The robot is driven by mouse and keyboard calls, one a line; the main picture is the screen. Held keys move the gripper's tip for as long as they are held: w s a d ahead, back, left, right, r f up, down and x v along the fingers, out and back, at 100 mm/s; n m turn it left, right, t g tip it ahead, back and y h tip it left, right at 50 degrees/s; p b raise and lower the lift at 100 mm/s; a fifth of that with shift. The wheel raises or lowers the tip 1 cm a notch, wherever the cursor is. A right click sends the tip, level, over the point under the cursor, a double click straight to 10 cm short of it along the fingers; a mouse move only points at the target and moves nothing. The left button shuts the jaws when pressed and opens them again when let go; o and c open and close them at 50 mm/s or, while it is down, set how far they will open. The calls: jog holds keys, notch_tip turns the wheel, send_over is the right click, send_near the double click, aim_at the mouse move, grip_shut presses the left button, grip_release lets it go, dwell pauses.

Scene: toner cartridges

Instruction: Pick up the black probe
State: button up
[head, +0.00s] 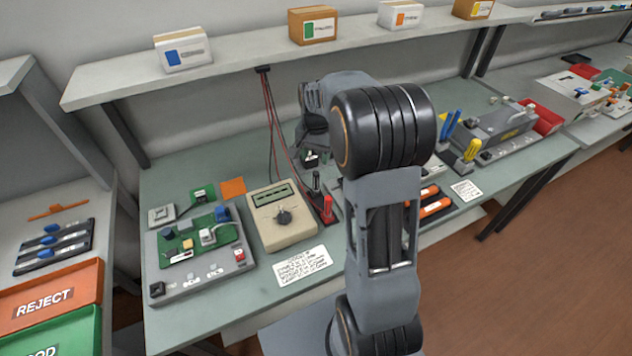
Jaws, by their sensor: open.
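The black probe (316,182) stands upright on the bench, just behind the red probe (327,209) and right of the beige meter (283,217). Thin dark and red leads hang from the shelf edge down toward the probes. My gripper (311,158) is above the black probe, pointing down, with a small gap seeming to lie between them. It is small and dark here, partly hidden by my wrist. It is open, and nothing shows in it.
A grey test fixture with a green circuit board (203,240) sits left of the meter. A white note card (303,266) lies in front. A shelf with boxes (312,25) runs above.

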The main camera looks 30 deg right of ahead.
aim_at(316, 179)
jog(key=shift+s+f+p, duration=0.1)
jog(key=shift+f+p, duration=0.65)
jog(key=shift+f, duration=4.4)
jog(key=shift+c, duration=0.5)
grip_shut()
